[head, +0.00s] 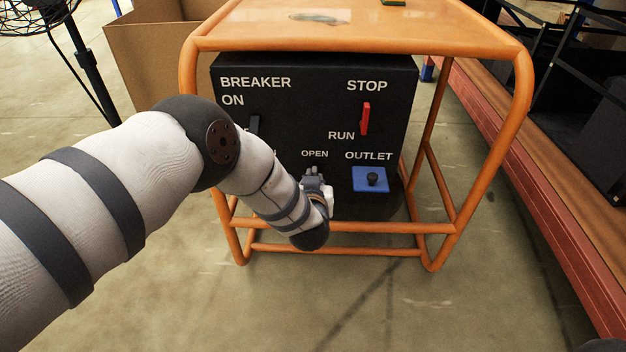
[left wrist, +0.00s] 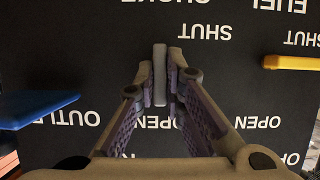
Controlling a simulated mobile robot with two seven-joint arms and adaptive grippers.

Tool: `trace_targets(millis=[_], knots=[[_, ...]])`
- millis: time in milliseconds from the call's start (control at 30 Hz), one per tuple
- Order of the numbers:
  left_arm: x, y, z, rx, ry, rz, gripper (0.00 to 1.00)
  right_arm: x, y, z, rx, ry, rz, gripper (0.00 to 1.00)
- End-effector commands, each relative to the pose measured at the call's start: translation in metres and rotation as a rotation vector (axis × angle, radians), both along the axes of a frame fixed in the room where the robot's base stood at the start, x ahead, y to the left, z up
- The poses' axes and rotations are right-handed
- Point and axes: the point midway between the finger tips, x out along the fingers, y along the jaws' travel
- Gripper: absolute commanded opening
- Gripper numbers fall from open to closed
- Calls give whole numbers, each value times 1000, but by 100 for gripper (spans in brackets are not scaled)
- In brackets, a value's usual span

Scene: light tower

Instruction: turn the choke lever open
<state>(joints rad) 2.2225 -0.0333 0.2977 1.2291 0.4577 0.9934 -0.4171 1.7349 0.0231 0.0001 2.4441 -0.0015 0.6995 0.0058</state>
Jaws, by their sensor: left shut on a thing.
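The black panel (head: 315,85) of the machine sits inside an orange tube frame. In the left wrist view, the labels appear upside down, with CHOKE cut by the top edge. My left gripper (left wrist: 161,62) is shut on the choke lever, one finger on each side. In the head view my left gripper (head: 314,174) is at the panel's lower middle, just below an OPEN label. My forearm and wrist hide the lever there.
A yellow lever (left wrist: 290,62) is to the right in the left wrist view. The blue outlet (head: 371,179) and red STOP/RUN lever (head: 365,118) are to the gripper's right in the head view. Orange frame tubes (head: 340,227) run below. A cardboard box (head: 150,55) stands behind.

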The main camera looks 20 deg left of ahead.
Motion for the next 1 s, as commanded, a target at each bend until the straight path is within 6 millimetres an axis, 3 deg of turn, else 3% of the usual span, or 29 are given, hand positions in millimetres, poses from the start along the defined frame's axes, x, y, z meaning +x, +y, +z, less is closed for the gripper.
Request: trace_targets(millis=[600, 633, 700, 1000], knots=[[-1, -2, -2, 36, 17, -2, 0, 0, 0, 0, 0, 0, 0, 0], [-1, -2, -2, 36, 17, -2, 14, 0, 0, 0, 0, 0, 0, 0], [-1, -2, -2, 36, 17, -2, 30, 0, 0, 0, 0, 0, 0, 0], [-1, -2, -1, 35, 13, 0, 30, 0, 0, 0, 0, 0, 0, 0]])
